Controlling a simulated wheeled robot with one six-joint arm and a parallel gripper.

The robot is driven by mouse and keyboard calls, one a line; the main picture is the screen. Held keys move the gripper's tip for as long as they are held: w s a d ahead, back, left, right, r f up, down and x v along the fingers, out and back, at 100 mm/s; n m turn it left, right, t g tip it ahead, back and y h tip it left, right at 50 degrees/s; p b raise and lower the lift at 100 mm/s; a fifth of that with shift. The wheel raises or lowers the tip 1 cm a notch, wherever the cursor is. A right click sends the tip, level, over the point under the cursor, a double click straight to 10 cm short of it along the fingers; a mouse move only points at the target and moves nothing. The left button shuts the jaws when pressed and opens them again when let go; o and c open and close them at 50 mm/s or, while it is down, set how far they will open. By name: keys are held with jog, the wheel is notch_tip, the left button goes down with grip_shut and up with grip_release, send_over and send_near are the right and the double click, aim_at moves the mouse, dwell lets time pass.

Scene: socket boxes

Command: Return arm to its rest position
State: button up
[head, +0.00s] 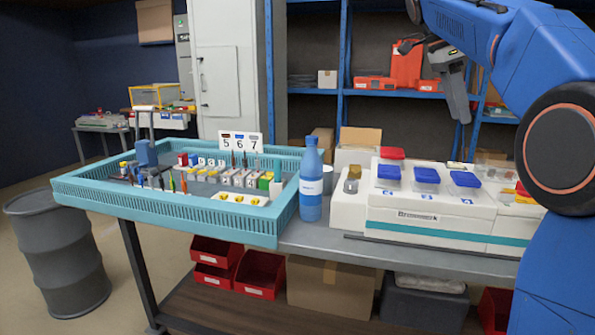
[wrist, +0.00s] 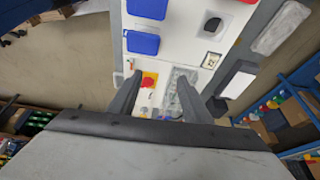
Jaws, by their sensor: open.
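My gripper (head: 458,95) hangs from my blue arm at the upper right of the head view, above the right part of the white socket box unit (head: 402,216). In the wrist view my gripper (wrist: 158,92) shows two dark fingers spread apart with nothing between them. The white unit also shows below it in the wrist view (wrist: 180,45). It carries blue lids (head: 426,175) and a red lid (head: 391,153). The gripper is clear of the unit. My arm hides part of the unit's right end in the head view.
A teal tray (head: 170,218) with several small parts and a number sign (head: 240,142) stands at the left of the table. A blue bottle (head: 311,180) stands between tray and unit. Blue shelving (head: 342,60) with red bins (head: 375,83) is behind. A grey barrel (head: 62,255) is at the left.

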jog(key=s+a+f+n+t+y, duration=0.1)
jog(key=s+a+f+n+t, duration=0.1)
jog(key=s+f+n, duration=0.5)
jog(key=s+a+f+n+t+y, duration=0.1)
jog(key=s+a+f+n, duration=0.3)
jog(key=s+f, duration=1)
jog(key=s+a+f+n+t+y, duration=0.2)
jog(key=s+f+n, duration=0.7)
jog(key=f, duration=0.8)
jog(key=shift+s+a+n+t, duration=0.4)
jog(key=shift+s+a, duration=0.25)
jog(key=shift+s, duration=0.1)
